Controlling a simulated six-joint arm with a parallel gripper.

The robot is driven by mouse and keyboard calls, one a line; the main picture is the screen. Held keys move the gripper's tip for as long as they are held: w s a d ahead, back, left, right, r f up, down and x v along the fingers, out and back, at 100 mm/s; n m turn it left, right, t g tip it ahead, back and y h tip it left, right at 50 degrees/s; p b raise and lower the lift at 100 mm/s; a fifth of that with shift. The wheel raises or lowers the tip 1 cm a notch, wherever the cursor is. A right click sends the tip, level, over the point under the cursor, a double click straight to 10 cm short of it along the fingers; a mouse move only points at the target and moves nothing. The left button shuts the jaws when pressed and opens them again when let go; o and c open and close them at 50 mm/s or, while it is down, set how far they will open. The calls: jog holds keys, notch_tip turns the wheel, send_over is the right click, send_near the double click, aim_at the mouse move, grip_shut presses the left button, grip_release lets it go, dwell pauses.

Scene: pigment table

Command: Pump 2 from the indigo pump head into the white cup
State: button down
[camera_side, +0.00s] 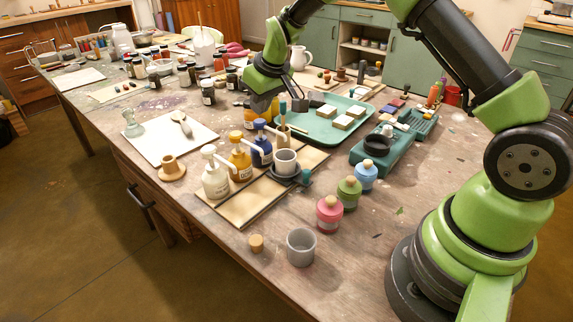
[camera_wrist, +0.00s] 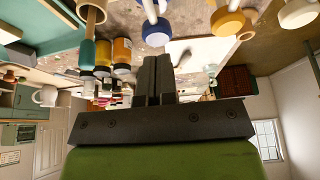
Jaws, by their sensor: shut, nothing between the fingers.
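The indigo pump bottle (camera_side: 262,152) stands upright at the far end of a row of three, its blue pump head (camera_side: 259,124) on top. A blue pump head also shows in the wrist view (camera_wrist: 157,34). The white cup (camera_side: 286,158) stands on a dark round base just right of the bottles; I cannot see its inside clearly. My gripper (camera_side: 262,110) is shut and empty, pointing down just above and behind the indigo pump head, apparently not touching it. Its closed fingers show in the wrist view (camera_wrist: 158,78).
A yellow pump bottle (camera_side: 240,163) and a white pump bottle (camera_side: 215,181) stand beside the indigo one. A grey cup (camera_side: 301,250) and several stoppered coloured bottles stand in front. A teal tray (camera_side: 318,136) lies behind.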

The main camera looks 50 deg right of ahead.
notch_tip(320, 180, up, 6)
dwell(0.7)
jog(key=s+a+r+m+t, duration=0.1)
jog(key=s+a+r, duration=0.2)
jog(key=s+r, duration=0.35)
jog(key=s+a+r+m, duration=0.1)
jog(key=s+a+r, duration=0.1)
jog(key=s+r, duration=0.5)
jog(key=s+a+f+m+y, duration=0.1)
jog(key=s, duration=0.7)
jog(key=s+a+f+m+t+y, duration=0.1)
jog(key=s+a, duration=0.1)
jog(key=s, duration=0.6)
jog(key=shift+s+f+t, duration=0.3)
jog(key=shift+s+f, duration=0.05)
jog(key=shift+s, duration=0.05)
